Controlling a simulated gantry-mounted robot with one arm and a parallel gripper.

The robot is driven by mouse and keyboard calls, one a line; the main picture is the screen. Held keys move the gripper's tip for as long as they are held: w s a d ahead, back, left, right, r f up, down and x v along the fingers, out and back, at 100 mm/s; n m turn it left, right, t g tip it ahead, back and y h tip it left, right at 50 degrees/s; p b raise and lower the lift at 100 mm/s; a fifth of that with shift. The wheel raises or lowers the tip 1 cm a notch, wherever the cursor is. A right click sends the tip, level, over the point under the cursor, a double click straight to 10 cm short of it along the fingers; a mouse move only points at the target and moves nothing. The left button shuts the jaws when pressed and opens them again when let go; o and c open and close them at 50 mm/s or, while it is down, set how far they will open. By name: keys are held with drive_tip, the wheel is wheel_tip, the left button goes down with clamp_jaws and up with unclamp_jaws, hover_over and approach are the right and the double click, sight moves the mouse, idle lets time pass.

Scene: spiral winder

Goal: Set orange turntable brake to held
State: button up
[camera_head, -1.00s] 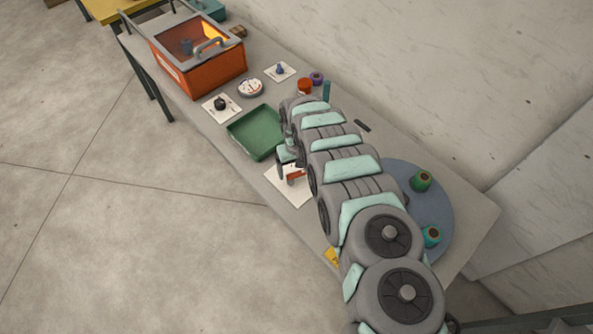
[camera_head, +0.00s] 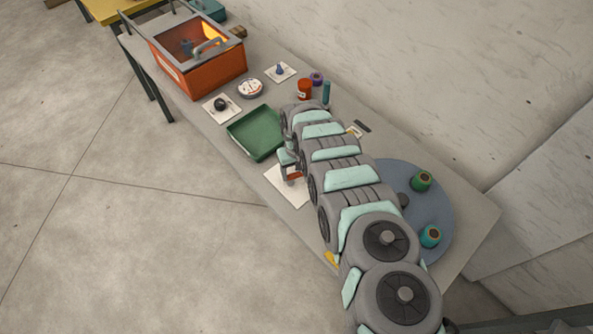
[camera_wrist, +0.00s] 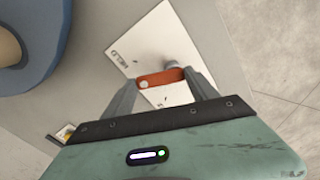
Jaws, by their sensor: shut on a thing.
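The orange brake lever (camera_wrist: 160,78) lies across its white plate (camera_wrist: 158,40) in the wrist view. The word HELD is printed on the plate near its left edge. My gripper (camera_wrist: 163,82) is shut on the orange lever, one finger at each end of it. In the head view my gripper (camera_head: 289,163) is low over the plate (camera_head: 287,189), and only a small part of the lever (camera_head: 294,177) shows. The blue-grey turntable (camera_head: 441,204) is at the right, partly hidden by my arm.
A green tray (camera_head: 254,134) stands close to my gripper, and an orange box (camera_head: 202,76) stands beyond it. Two green spools sit on the turntable, one of them here (camera_head: 421,181). An orange can (camera_head: 304,90) stands near my arm. A round blue part (camera_wrist: 58,30) shows at the wrist view's upper left.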

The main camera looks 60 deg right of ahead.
sight(297, 176)
drive_tip(key=c, duration=0.6)
drive_tip(key=shift+o, duration=0.2)
drive_tip(key=shift+a+r+m+p, duration=0.15)
drive_tip(key=shift+a+m+p, duration=0.15)
drive_tip(key=shift+m+p, duration=0.65)
drive_tip(key=shift+s+a+m+p, duration=0.1)
drive_tip(key=shift+s+m+p, duration=0.15)
drive_tip(key=shift+m+p, duration=0.75)
drive_tip(key=shift+m+b, duration=0.35)
drive_tip(key=shift+b, duration=0.05)
drive_tip(key=o, duration=1.4)
drive_tip(key=shift+c, duration=0.2)
wheel_tip(297, 176, up, 11)
drive_tip(key=shift+f, duration=0.2)
